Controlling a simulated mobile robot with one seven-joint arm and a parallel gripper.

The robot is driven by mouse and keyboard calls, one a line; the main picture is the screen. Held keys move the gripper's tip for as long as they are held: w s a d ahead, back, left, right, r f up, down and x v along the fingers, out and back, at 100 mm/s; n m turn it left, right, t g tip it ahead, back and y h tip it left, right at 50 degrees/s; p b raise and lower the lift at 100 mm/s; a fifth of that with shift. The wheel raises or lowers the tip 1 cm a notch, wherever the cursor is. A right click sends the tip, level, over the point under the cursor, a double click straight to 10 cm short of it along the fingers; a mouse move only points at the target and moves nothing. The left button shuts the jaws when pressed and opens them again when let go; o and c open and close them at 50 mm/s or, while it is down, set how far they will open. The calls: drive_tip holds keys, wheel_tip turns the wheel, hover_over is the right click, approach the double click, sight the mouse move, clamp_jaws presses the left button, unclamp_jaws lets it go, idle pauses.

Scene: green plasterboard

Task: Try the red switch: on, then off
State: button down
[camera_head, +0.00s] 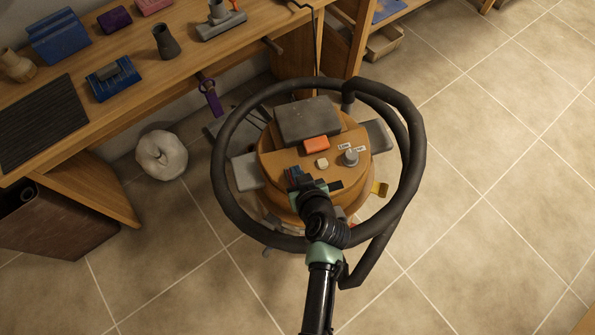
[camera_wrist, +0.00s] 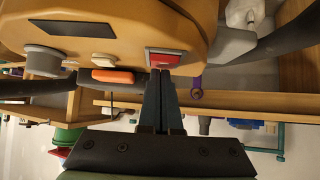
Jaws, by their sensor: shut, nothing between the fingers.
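The red switch (camera_wrist: 164,57) shows in the wrist view as a red rocker in a pale frame on the orange-brown top of a round vacuum-like machine (camera_head: 275,160). My gripper (camera_head: 293,174) is shut and empty over the near left part of that top. In the wrist view my gripper's tips (camera_wrist: 160,74) are right at the edge of the switch; whether they touch it I cannot tell. In the head view my gripper hides the switch. Whether the switch is on or off is unclear.
On the same top are an orange button (camera_head: 316,144), a small cream button (camera_head: 321,163) and a grey knob (camera_head: 351,157). A thick black hose (camera_head: 415,150) loops around the machine. A workbench (camera_head: 150,90) stands at the left; tiled floor is clear at the right.

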drive_tip(key=shift+w+a+r, duration=0.15)
drive_tip(key=shift+w+a, duration=0.05)
drive_tip(key=shift+w, duration=0.5)
drive_tip(key=shift+r, duration=0.25)
drive_tip(key=r+p, duration=0.3)
drive_tip(key=shift+w+a+r, duration=0.1)
drive_tip(key=shift+w+r, duration=0.2)
drive_tip(key=w+r+p+v, duration=0.1)
drive_tip(key=p+v, duration=0.1)
drive_tip(key=v, duration=0.7)
drive_tip(key=shift+r, duration=0.6)
drive_tip(key=shift+s, duration=0.1)
